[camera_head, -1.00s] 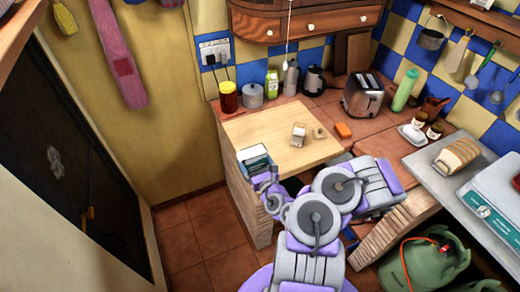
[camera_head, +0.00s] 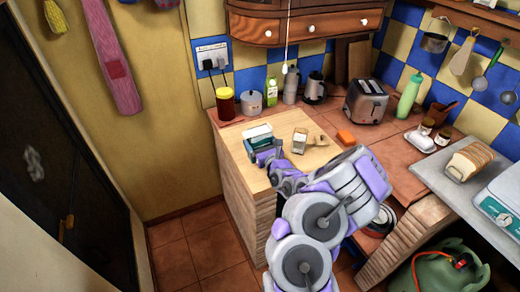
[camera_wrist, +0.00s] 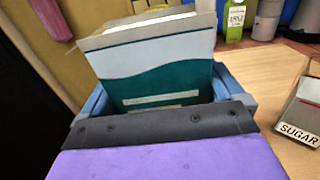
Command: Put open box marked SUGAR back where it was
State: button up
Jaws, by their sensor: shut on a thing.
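My gripper (camera_head: 262,146) is shut on a white and teal box (camera_head: 257,131), held upright over the left part of the pale wooden worktop (camera_head: 240,172). In the wrist view the held box (camera_wrist: 160,68) sits between the blue fingers, with a pale flap at its top; its small print is unreadable. A separate small box marked SUGAR (camera_wrist: 299,112) stands at the right of the wrist view, apart from my gripper. It appears as a small pale box (camera_head: 299,141) on the worktop in the head view. The gap beneath the held box is hidden.
A red-brown jar (camera_head: 225,104), a grey pot (camera_head: 251,102) and a green-labelled bottle (camera_head: 271,92) line the back. A small wooden item (camera_head: 319,140) lies beside the SUGAR box, with an orange sponge (camera_head: 346,138) further right. A toaster (camera_head: 366,100) stands behind.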

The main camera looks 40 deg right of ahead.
aim_at(261, 146)
jog(key=shift+w+d+f, duration=0.15)
jog(key=shift+w+d, duration=0.1)
jog(key=shift+d, duration=0.2)
jog(key=shift+w+d+f, duration=0.1)
jog(key=shift+w+d, duration=0.15)
jog(key=shift+d, duration=0.2)
jog(key=shift+w+d+r, duration=0.1)
jog(key=shift+w+d, duration=0.05)
jog(key=shift+w, duration=0.15)
jog(key=f, duration=0.1)
jog(key=f+b, duration=0.2)
jog(key=shift+a+f, duration=0.25)
jog(key=shift+f, duration=0.05)
jog(key=shift+d, duration=0.1)
jog(key=o, duration=1)
jog(key=shift+d, duration=0.15)
jog(key=shift+s, duration=0.15)
